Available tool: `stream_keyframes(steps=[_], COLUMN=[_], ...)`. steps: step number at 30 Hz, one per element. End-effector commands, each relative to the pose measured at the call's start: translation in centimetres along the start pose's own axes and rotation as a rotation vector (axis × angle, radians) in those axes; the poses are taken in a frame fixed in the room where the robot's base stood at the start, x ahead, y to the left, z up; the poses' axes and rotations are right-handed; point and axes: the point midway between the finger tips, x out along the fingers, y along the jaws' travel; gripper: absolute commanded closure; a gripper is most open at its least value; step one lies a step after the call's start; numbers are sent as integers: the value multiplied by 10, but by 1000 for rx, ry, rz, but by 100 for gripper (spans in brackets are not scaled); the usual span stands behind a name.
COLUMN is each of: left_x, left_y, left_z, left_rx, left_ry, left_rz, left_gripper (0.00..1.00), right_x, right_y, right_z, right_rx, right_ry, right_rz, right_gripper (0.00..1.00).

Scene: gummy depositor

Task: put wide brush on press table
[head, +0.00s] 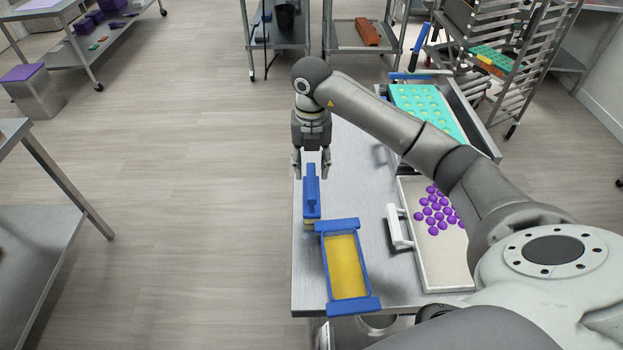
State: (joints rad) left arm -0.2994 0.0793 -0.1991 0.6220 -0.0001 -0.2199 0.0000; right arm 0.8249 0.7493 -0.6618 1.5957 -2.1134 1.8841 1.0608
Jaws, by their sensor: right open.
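The wide brush (311,200), blue with a narrow upright handle and a thin pale strip at its lower edge, is at the left edge of a steel table (362,165). My right gripper (311,174) is open and points down over the brush. Its two fingers show on either side of the handle's top end, with gaps. I cannot tell how far down they reach around it. I cannot tell whether this steel table is the press table. My left gripper is out of view.
A blue-framed yellow tray (345,268) lies just below the brush. A white-handled tray with purple gummies (437,212) lies to the right, and a teal mold (425,108) behind it. A rack (500,70) stands at the back right. Open floor lies left.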

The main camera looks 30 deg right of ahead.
Motion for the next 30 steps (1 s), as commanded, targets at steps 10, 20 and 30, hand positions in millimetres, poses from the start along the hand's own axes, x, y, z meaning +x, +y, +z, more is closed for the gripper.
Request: stream_keyframes(steps=[10,20,30], left_x=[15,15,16], left_y=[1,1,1], left_z=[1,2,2], left_rx=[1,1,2], left_ry=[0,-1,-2], left_rz=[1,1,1], left_gripper=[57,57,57], right_x=[-62,-70,-54], right_y=[0,0,35], right_z=[1,0,-18], right_rx=[0,2,-86], right_ry=[-2,1,37], right_rz=[0,-1,123], right_gripper=[59,59,59])
